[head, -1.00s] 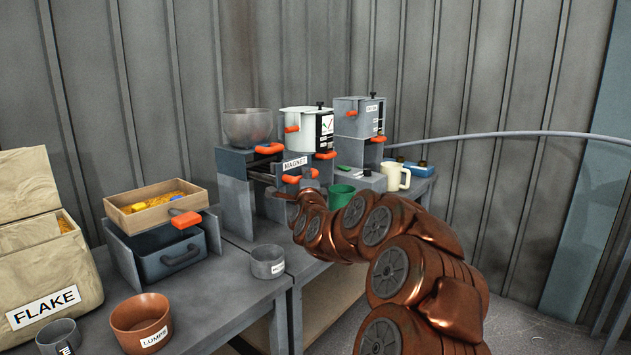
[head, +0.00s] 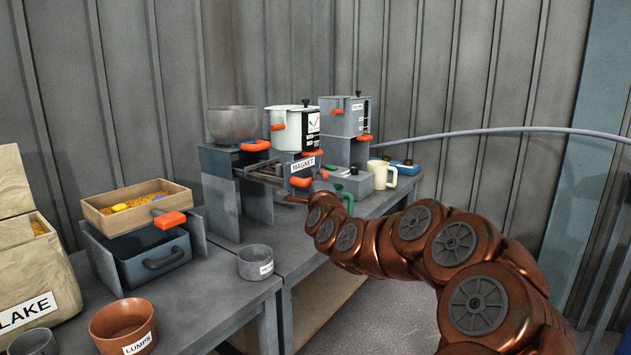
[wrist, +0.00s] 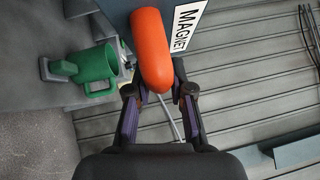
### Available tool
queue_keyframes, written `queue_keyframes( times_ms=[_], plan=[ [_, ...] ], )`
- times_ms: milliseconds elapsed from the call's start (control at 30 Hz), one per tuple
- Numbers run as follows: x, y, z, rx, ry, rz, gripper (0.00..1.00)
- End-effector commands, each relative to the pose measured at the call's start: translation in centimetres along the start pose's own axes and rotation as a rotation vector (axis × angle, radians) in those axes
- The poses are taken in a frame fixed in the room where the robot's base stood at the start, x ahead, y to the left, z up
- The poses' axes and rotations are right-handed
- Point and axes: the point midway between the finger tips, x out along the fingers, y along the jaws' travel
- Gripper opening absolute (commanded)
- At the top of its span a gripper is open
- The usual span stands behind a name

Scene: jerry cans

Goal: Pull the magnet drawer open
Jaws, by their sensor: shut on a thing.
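The magnet drawer (head: 303,164) has a white MAGNET label and an orange handle (head: 301,182). In the head view it sticks out from its grey stand (head: 222,190), with its side rails showing behind the front. In the wrist view the orange handle (wrist: 152,50) lies between the two fingers of my gripper (wrist: 158,90), beside the MAGNET label (wrist: 186,27). My gripper is shut on this handle. In the head view my copper-coloured arm reaches in from the right and partly hides the gripper.
A green mug (wrist: 95,68) stands near the gripper. A grey cup (head: 255,262), a LUMPS bowl (head: 122,326) and a wooden tray (head: 140,208) are to the left. A cream mug (head: 382,174) is behind.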

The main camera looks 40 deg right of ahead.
Motion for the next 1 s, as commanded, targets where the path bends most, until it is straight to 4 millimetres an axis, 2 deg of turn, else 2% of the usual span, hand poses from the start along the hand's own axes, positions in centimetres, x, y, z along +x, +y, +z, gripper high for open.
queue_keyframes(
  times_ms=[33,67,300,667,867,1000],
  plan=[
    [0.0,0.1,-0.1,0.001,0.002,0.001,0.00],
    [0.0,0.1,-0.1,0.001,0.002,0.002,0.23],
    [0.0,0.1,-0.1,0.001,0.001,0.001,0.47],
    [-0.2,0.1,-0.1,0.001,0.001,0.001,0.47],
    [-1.9,0.0,-0.2,0.003,0.003,0.000,0.47],
    [-3.7,0.0,-0.1,0.002,0.002,0.000,0.47]
  ],
)
